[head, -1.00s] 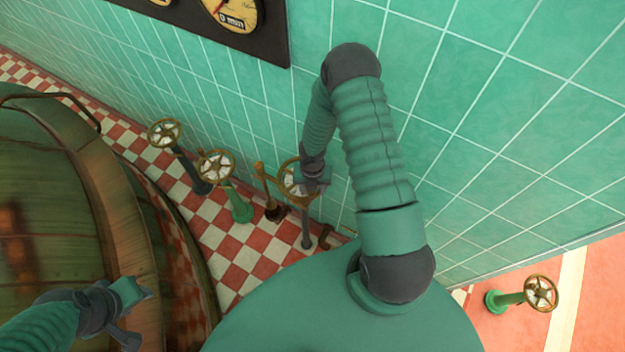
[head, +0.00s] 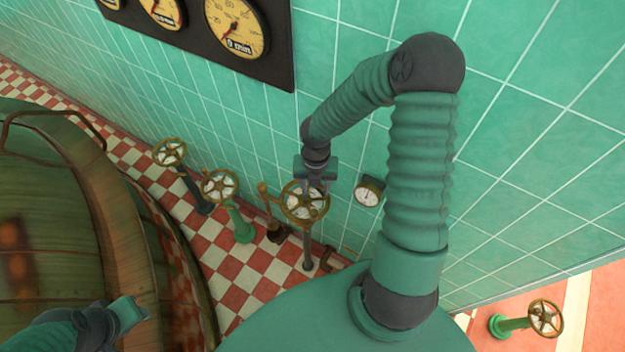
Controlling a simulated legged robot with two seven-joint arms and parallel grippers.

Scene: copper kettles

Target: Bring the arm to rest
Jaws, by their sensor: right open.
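My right arm rises from my green body, bends at a dark elbow and reaches down and left along the tiled wall. My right gripper (head: 316,175) is open, just above the brass handwheel (head: 304,201) on a dark post. It overlaps the far rim of the wheel in the picture; I cannot tell whether they touch. My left gripper (head: 134,318) is at the lower left, in front of the copper kettle (head: 70,215); its fingers show only in part.
Two more handwheels, one on a dark post (head: 170,152) and one on a green post (head: 220,187), and a lever (head: 268,206) stand left. A small gauge (head: 369,192) is on the wall. Another green valve (head: 527,321) stands at right. Large gauges (head: 237,27) hang above.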

